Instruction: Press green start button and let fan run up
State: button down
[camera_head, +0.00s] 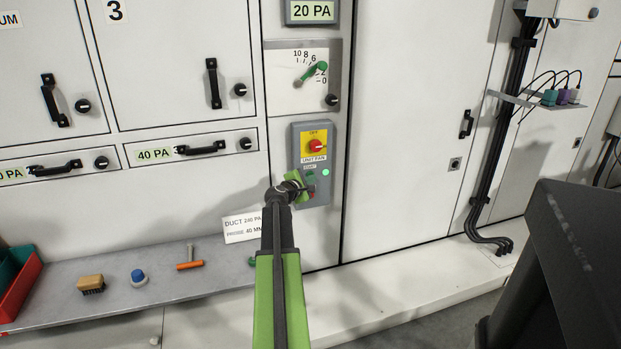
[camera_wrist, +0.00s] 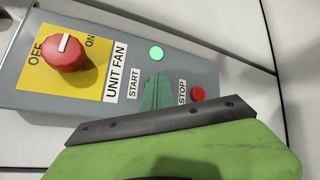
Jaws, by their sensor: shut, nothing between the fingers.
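The grey fan panel (camera_head: 322,133) has a red rotary switch (camera_head: 316,147) on a yellow UNIT FAN plate; in the wrist view the switch (camera_wrist: 65,48) has its white mark tilted towards the ON side. A pale green lamp (camera_head: 326,172) looks lit and also shows in the wrist view (camera_wrist: 156,53). The green start button (camera_head: 311,178) sits above the red stop button (camera_wrist: 197,93). My gripper (camera_head: 301,187) is shut and empty at the panel's lower left. Its dark green tip (camera_wrist: 155,93) lies over the START spot. I cannot tell whether it touches or presses the button.
A dial with a green pointer (camera_head: 316,70) sits above the panel, beneath a 20 PA sign (camera_head: 311,11). A grey shelf (camera_head: 215,284) below holds a brush (camera_head: 91,284), a blue-topped object (camera_head: 138,277) and an orange-handled tool (camera_head: 190,262). A dark block (camera_head: 560,280) stands right.

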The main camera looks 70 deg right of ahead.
jog(key=shift+s+a, duration=0.45)
jog(key=shift+a, duration=0.1)
jog(key=s+a, duration=0.1)
jog(key=a, duration=0.1)
jog(key=s+a, duration=0.2)
jog(key=shift+s, duration=0.1)
dwell(0.9)
